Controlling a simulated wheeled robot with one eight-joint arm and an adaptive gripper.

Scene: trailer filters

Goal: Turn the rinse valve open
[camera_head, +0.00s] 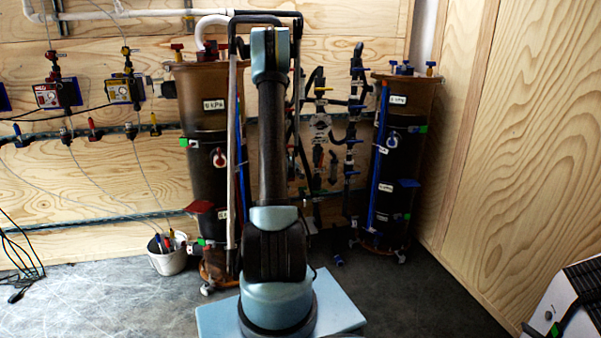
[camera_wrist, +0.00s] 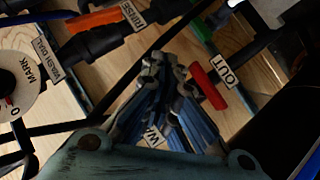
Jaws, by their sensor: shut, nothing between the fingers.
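My gripper (camera_wrist: 163,68) shows in the wrist view with its blue fingers drawn together and nothing between the tips. Just right of the tips is a red valve handle (camera_wrist: 210,87), apart from them as far as I can tell. A tag reading OUT (camera_wrist: 229,72) sits beside it. A tag that seems to read RINSE (camera_wrist: 132,15) lies on dark pipework above left, near an orange handle (camera_wrist: 93,21). I cannot tell for sure which handle is the rinse valve. In the head view my arm hides the gripper and part of the piping.
A dark filter column (camera_head: 205,110) stands left of my arm and another (camera_head: 397,180) stands right. Piping with blue handles (camera_head: 355,105) lies between them.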

